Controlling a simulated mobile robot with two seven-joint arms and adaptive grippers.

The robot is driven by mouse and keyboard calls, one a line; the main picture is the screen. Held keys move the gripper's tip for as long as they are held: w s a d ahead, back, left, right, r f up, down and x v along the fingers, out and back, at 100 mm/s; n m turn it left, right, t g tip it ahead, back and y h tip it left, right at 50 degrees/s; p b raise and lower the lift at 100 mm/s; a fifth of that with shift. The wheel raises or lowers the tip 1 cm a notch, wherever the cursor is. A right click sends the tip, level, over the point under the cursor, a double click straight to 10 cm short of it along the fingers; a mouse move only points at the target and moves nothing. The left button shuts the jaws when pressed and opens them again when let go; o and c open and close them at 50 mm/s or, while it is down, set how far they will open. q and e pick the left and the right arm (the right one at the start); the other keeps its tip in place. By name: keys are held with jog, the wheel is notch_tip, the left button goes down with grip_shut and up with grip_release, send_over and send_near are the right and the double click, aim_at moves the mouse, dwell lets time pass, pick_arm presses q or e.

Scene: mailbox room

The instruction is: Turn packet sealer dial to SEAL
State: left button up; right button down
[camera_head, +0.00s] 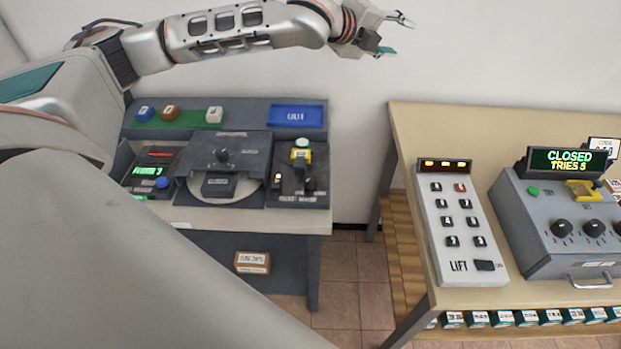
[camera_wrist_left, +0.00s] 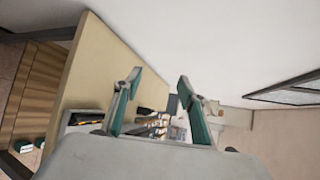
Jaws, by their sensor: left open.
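My left gripper (camera_head: 395,36) is open and empty, held high in front of the wall above the gap between the two tables. Its two teal-padded fingers also show in the left wrist view (camera_wrist_left: 160,82), apart with nothing held between them. A dark machine (camera_head: 250,143) on the left table has a black knob (camera_head: 222,155) and a side panel with another dark knob (camera_head: 310,184). A grey box (camera_head: 540,215) on the right table has several black dials (camera_head: 561,228). No readable label tells me which is the packet sealer dial. My right gripper is not in view.
On the right table (camera_head: 440,120) stand a LIFT keypad (camera_head: 461,225) and a CLOSED TRIES 5 display (camera_head: 568,161). A blue OUT tray (camera_head: 297,116) and small blocks (camera_head: 170,112) are on the left table. A floor gap (camera_head: 345,270) separates the tables. My arm covers the lower left.

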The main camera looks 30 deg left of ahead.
pick_arm(q)
jog(key=s+d+r+m+g+h+b, duration=0.1)
jog(key=s+d+r+m+h, duration=0.25)
jog(key=d+r+h, duration=0.2)
jog(key=s+d+r+m+h+b, duration=0.1)
jog(key=s+d+r+m+h, duration=0.3)
jog(key=d, duration=0.3)
jog(key=s+d+f+m+g+h+b, duration=0.15)
jog(key=s+d+f+m+g, duration=0.3)
jog(key=s+f+g, duration=0.55)
jog(key=n+g+y+b, duration=0.2)
jog(key=n+y+b, duration=0.4)
jog(key=y, duration=0.9)
send_over(311, 179)
jog(key=p, duration=0.2)
jog(key=shift+n, duration=0.6)
notch_tip(311, 179, down, 21)
jog(key=shift+r, duration=0.2)
jog(key=shift+a+f, duration=0.15)
jog(key=shift+a, duration=0.05)
notch_tip(311, 179, down, 6)
jog(key=shift+r+b, duration=0.1)
jog(key=shift+b, duration=0.6)
jog(key=shift+f, duration=0.8)
jog(key=shift+d, duration=0.1)
